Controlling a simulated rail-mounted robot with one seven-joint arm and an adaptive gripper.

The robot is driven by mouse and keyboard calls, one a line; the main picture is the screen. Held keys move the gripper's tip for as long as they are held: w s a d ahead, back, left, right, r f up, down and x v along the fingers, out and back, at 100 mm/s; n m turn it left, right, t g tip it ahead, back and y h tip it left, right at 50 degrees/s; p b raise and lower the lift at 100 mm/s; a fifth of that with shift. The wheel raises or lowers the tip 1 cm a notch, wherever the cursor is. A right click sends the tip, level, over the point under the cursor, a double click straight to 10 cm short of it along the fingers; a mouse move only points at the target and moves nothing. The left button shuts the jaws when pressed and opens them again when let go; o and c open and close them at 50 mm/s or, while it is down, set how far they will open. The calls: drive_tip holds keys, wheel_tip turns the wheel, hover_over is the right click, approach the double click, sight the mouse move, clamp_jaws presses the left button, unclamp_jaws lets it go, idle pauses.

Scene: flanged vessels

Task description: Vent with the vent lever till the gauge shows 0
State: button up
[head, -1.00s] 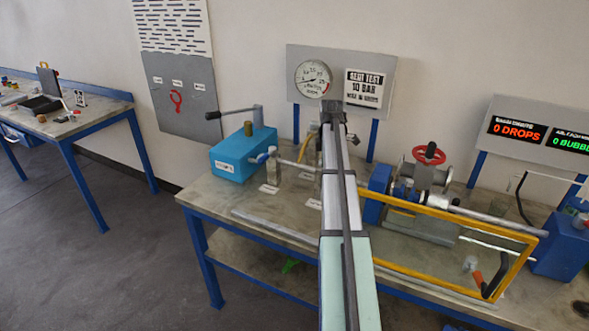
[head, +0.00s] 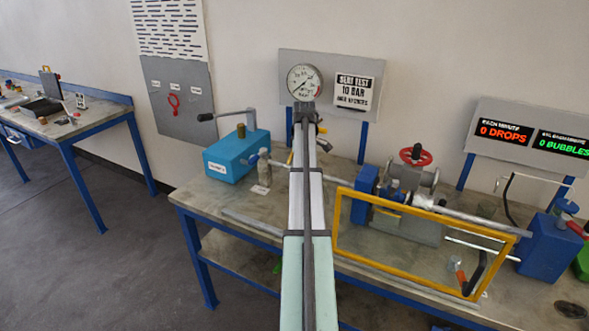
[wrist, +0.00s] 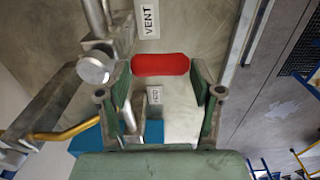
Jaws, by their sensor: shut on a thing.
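The vent lever has a red grip (wrist: 160,65), which sits between the two green-padded fingertips of my gripper (wrist: 161,82) in the wrist view. My gripper is shut on this red grip. A white label reading VENT (wrist: 148,19) lies on the bench just past the grip. The round gauge (head: 304,82) stands on the back panel above my arm in the head view. Its thin needle appears to point to the lower left of the dial, but the numbers are too small to read surely. My arm hides the lever and gripper in the head view.
A blue pump box (head: 236,157) with a long handle stands left of my arm. Right of it, a yellow-framed guard (head: 425,276) stands before a vessel with a red handwheel (head: 415,156). A display (head: 525,138) shows 0 drops and 0 bubbles.

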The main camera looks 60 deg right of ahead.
drive_tip(key=shift+s+a+f, duration=0.25)
drive_tip(key=shift+a+f, duration=0.05)
drive_tip(key=shift+f, duration=0.2)
drive_tip(key=o, duration=1.6)
drive_tip(key=shift+o, duration=0.4)
drive_tip(key=shift+w+d, duration=0.1)
drive_tip(key=shift+d+r, duration=0.1)
drive_tip(key=shift+d, duration=0.05)
drive_tip(key=shift+r, duration=0.1)
drive_tip(key=shift+w+d+r, duration=0.1)
drive_tip(key=shift+r, duration=0.35)
wheel_tip(320, 180, up, 11)
